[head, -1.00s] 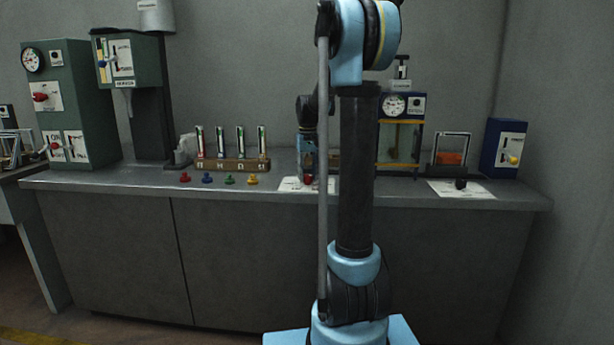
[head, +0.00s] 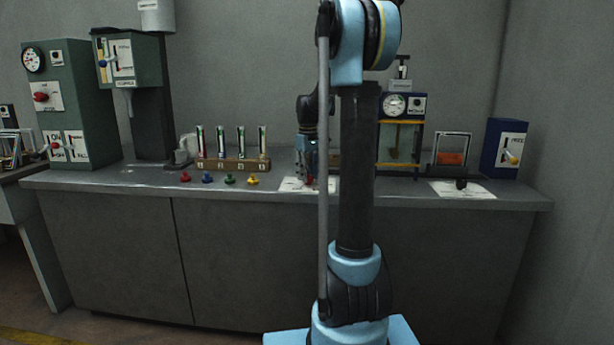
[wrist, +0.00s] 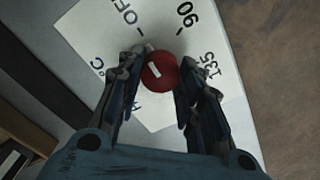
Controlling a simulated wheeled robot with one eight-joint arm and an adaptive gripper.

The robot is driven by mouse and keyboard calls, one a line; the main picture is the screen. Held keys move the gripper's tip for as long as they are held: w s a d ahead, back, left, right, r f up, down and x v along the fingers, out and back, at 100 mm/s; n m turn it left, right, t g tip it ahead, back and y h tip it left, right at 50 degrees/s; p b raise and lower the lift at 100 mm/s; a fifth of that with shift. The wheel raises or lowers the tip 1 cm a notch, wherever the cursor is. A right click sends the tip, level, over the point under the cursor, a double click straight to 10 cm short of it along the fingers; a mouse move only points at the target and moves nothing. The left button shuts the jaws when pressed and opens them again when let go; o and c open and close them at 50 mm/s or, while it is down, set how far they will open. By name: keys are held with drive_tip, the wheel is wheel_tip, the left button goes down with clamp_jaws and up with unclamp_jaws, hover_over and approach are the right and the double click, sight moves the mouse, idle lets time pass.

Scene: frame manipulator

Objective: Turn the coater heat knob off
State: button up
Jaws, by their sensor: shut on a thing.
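The round red knob (wrist: 160,70) has a short white mark on top. It sits over a white dial plate (wrist: 95,35) printed with OFF, 90 and 135. In the wrist view my gripper (wrist: 160,88) has its fingers on both sides of the knob and is shut on it. A small grey tip shows at the knob's upper left, toward OFF. In the head view my gripper (head: 308,172) reaches down to the red knob (head: 309,181) on the dial plate (head: 292,185), near the bench's front edge. The fingers partly hide the knob there.
Several coloured knobs (head: 229,180) stand left along the grey bench (head: 120,178), before a rack of tubes (head: 225,164). A glass-fronted gauge unit (head: 400,140), a black knob (head: 461,184) on another plate and a blue box (head: 503,145) stand right. The bench front edge is close.

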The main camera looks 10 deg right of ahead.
sight(308, 175)
drive_tip(key=o, duration=1.1)
drive_tip(key=shift+c, duration=0.2)
wheel_tip(308, 175, up, 12)
drive_tip(key=shift+f, duration=0.1)
